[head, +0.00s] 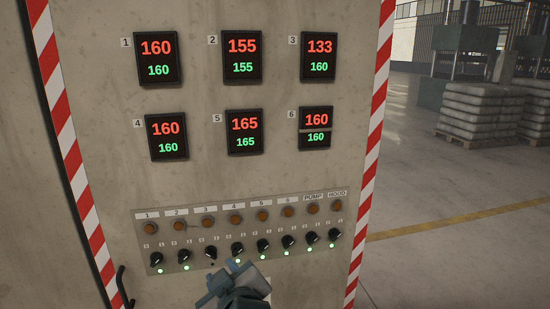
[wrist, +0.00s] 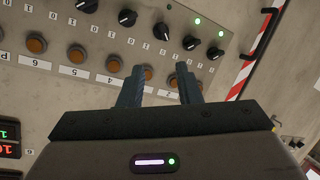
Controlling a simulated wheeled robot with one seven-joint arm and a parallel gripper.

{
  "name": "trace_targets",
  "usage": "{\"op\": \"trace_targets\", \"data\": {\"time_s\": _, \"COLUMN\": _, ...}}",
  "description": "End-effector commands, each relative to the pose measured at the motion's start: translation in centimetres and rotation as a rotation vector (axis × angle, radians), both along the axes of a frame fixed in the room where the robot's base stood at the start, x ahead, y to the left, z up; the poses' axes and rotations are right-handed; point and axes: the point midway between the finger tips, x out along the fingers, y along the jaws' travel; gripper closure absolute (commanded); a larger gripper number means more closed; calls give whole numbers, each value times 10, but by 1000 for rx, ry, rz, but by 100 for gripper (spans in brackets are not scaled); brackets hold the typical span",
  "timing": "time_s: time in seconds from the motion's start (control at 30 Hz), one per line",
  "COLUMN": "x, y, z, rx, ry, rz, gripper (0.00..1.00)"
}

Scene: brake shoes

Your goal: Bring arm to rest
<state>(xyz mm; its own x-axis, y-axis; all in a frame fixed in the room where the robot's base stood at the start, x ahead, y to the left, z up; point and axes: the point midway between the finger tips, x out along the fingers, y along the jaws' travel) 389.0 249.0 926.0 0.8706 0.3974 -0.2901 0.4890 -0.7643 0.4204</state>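My gripper (head: 222,283) is in front of the lower edge of the control panel (head: 325,215) in the head view. In the wrist view my gripper (wrist: 160,78) has its two dark fingers apart, with nothing between them. An orange lamp of the panel shows behind the gap. The fingers look clear of the knobs, though their distance from the panel is hard to tell. The panel has a row of orange lamps above a row of black knobs. Knob 3 (head: 211,252) has a dark light below it, while the other knobs' lights are green.
Several displays sit above the panel; display 3 (head: 319,57) reads 133 over 160. A handle (head: 122,286) sticks out at lower left. Striped tape (head: 368,150) marks the cabinet's right edge. Open floor (head: 450,250) lies to the right, with stacked bags (head: 490,112) farther back.

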Motion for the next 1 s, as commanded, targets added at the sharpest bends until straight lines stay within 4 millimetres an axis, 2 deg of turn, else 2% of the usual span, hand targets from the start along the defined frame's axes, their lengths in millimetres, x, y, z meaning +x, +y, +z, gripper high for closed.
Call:
{"op": "trace_targets", "data": {"time_s": 0.03, "x": 5, "y": -12, "z": 22, "rx": 19, "ry": 61, "rz": -8, "gripper": 69}}
{"op": "trace_targets", "data": {"time_s": 0.17, "x": 6, "y": -41, "z": 35, "rx": 56, "ry": 249, "rz": -36, "gripper": 69}}
{"op": "trace_targets", "data": {"time_s": 0.37, "x": -7, "y": -104, "z": 54, "rx": 87, "ry": 551, "rz": -179, "gripper": 69}}
{"op": "trace_targets", "data": {"time_s": 0.6, "x": -51, "y": -194, "z": 81, "rx": 109, "ry": 890, "rz": -488, "gripper": 69}}
{"op": "trace_targets", "data": {"time_s": 0.7, "x": -71, "y": -222, "z": 89, "rx": 115, "ry": 985, "rz": -611, "gripper": 69}}
{"op": "trace_targets", "data": {"time_s": 0.83, "x": -88, "y": -243, "z": 95, "rx": 121, "ry": 1055, "rz": -715, "gripper": 69}}
{"op": "trace_targets", "data": {"time_s": 1.0, "x": -95, "y": -250, "z": 95, "rx": 120, "ry": 1081, "rz": -751, "gripper": 69}}
